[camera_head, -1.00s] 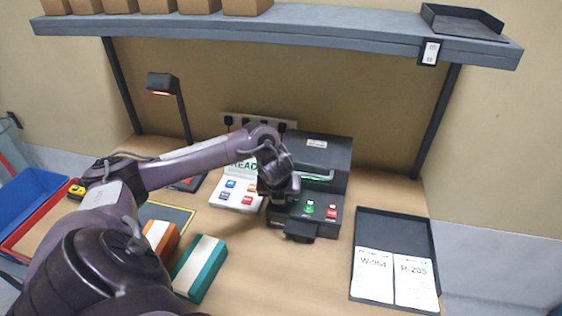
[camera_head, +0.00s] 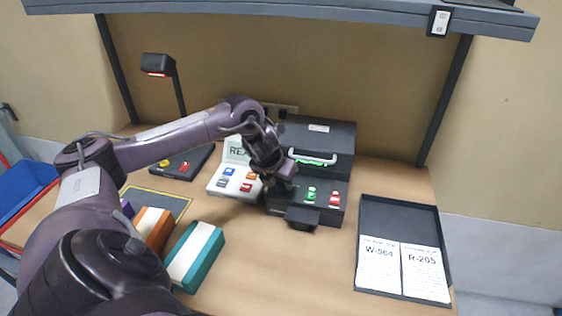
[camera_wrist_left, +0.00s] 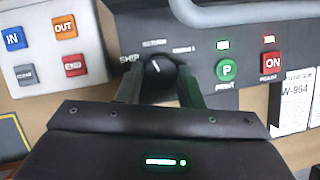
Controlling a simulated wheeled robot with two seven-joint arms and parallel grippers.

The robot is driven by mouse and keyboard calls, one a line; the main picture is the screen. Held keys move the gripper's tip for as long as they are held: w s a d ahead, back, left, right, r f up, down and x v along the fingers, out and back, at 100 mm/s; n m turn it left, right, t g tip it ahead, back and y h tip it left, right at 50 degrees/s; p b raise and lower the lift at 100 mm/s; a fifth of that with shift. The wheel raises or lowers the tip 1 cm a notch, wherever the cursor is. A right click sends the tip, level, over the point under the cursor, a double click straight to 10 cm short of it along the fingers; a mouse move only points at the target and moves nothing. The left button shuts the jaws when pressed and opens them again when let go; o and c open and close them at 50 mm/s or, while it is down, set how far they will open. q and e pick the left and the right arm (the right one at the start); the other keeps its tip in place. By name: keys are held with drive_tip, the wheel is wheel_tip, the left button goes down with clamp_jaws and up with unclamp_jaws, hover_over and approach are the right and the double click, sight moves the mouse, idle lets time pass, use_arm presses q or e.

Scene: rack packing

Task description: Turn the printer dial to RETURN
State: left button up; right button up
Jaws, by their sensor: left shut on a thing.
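The black printer (camera_head: 318,140) stands at the back middle of the table, with a green P button and a red ON button on its front. In the left wrist view, its black dial (camera_wrist_left: 156,72) sits between the two fingers of my left gripper (camera_wrist_left: 158,88), which is shut on it. The dial's white mark points nearly straight up, a little left. SHIP is readable at the dial's left; the labels above and to the right are too blurred to read surely. In the head view my left gripper (camera_head: 284,182) hides the dial. My right gripper is out of view.
A white keypad (camera_head: 234,182) with coloured buttons stands just left of the printer. A dark tray (camera_head: 398,215) with cards W-964 and R-205 lies at the right. Teal (camera_head: 195,255) and orange (camera_head: 154,228) boxes lie at front left. A shelf (camera_head: 270,8) spans above.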

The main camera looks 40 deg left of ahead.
sight(271, 194)
use_arm(q)
drive_tip(key=shift+a+m+h+b, duration=0.1)
drive_tip(key=shift+m+h+b, duration=0.4)
drive_tip(key=shift+m+b, duration=0.45)
drive_tip(key=shift+m, duration=0.95)
drive_tip(key=shift+r+h, duration=0.1)
drive_tip(key=shift+h, duration=0.2)
drive_tip(key=o, duration=1)
drive_tip(key=shift+c, duration=0.2)
drive_tip(key=shift+b, duration=0.3)
drive_tip(key=b+v, duration=0.1)
drive_tip(key=v, duration=0.6)
drive_tip(key=shift+r, duration=0.35)
drive_tip(key=shift+s, duration=0.1)
